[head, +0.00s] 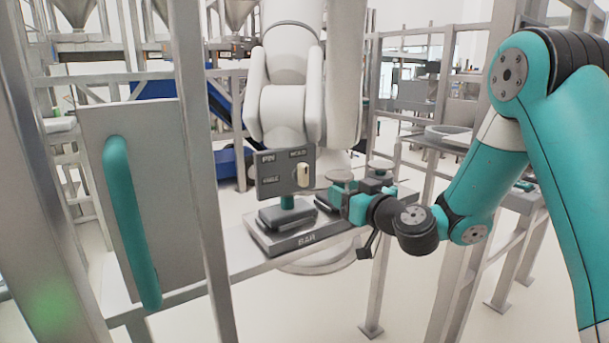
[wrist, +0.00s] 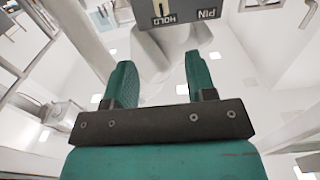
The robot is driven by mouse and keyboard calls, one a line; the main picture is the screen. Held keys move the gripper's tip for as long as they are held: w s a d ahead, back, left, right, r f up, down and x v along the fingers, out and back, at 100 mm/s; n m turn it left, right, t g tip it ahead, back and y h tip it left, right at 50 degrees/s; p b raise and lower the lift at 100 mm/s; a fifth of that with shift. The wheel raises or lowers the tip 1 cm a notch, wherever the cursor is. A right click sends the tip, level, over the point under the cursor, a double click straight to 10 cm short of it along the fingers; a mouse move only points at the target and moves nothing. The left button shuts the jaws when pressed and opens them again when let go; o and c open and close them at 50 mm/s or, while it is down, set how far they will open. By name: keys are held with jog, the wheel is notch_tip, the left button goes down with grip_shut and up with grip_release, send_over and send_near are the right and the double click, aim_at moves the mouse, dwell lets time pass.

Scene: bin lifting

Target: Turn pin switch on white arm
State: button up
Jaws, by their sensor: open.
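The switch panel (head: 268,184) is a dark upright plate with white lettering, including PIN, in front of the white arm (head: 285,105). A cream pin switch (head: 303,175) sticks out on its right side, roughly upright. My gripper (head: 358,184) is just right of the panel in the head view, apart from the switch. In the wrist view my gripper (wrist: 160,65) shows two teal fingers spread apart with nothing between them. The switch (wrist: 160,8) and part of the panel (wrist: 185,10), with HOLD and PIN upside down, show at the top edge, cut off.
The panel stands on a dark base (head: 300,238) on a metal ledge (head: 240,262). A steel post (head: 205,160) and a grey door with a teal handle (head: 132,220) stand to the left. Metal frame posts (head: 432,120) rise to the right of the white arm.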

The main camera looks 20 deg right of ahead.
aim_at(306, 171)
jog(key=p+x, duration=0.9)
jog(key=x, duration=0.6)
jog(key=shift+w+a+r, duration=0.1)
jog(key=shift+w+a, duration=0.15)
jog(key=shift+w, duration=0.1)
jog(key=shift+w+a, duration=0.1)
jog(key=shift+w, duration=0.3)
jog(key=c, duration=0.5)
